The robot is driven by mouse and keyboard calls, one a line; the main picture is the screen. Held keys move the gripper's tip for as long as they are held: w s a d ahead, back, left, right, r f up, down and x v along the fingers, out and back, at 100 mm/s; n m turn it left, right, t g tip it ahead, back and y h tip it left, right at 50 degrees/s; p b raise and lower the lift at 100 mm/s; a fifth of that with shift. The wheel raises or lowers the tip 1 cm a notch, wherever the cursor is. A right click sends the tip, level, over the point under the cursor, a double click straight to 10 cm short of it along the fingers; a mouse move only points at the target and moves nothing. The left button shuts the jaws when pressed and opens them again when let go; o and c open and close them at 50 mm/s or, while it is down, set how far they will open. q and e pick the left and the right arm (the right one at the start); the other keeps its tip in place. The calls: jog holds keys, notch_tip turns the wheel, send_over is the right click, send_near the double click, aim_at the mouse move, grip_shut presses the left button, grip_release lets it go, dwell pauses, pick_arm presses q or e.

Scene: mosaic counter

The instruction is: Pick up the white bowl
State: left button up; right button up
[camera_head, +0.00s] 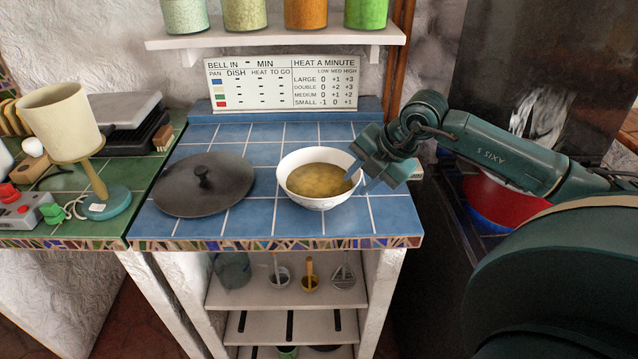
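The white bowl (318,202) stands upright on the blue tiled counter (282,220) and holds a yellowish soup (320,180). My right gripper (362,180) comes in from the right and is at the bowl's right rim. Its fingertips are small here and partly hidden by the gripper's body. I cannot tell whether they are closed on the rim or only beside it. My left gripper is not in view.
A dark round lid (225,192) lies left of the bowl. A sign board (282,84) stands behind, under a shelf (280,40) with several jars. A lamp (68,125) stands on the green counter at left. A red and blue bowl (500,200) sits behind my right arm.

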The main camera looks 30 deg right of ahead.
aim_at(350, 190)
jog(key=shift+d+p+x, duration=0.15)
jog(key=shift+p+x, duration=0.2)
jog(key=shift+x, duration=1)
jog(key=shift+d+p+x, duration=0.1)
jog(key=shift+p+x, duration=0.25)
jog(key=shift+x, duration=1.05)
jog(key=shift+c, duration=0.3)
grip_shut()
jog(key=shift+r, duration=0.1)
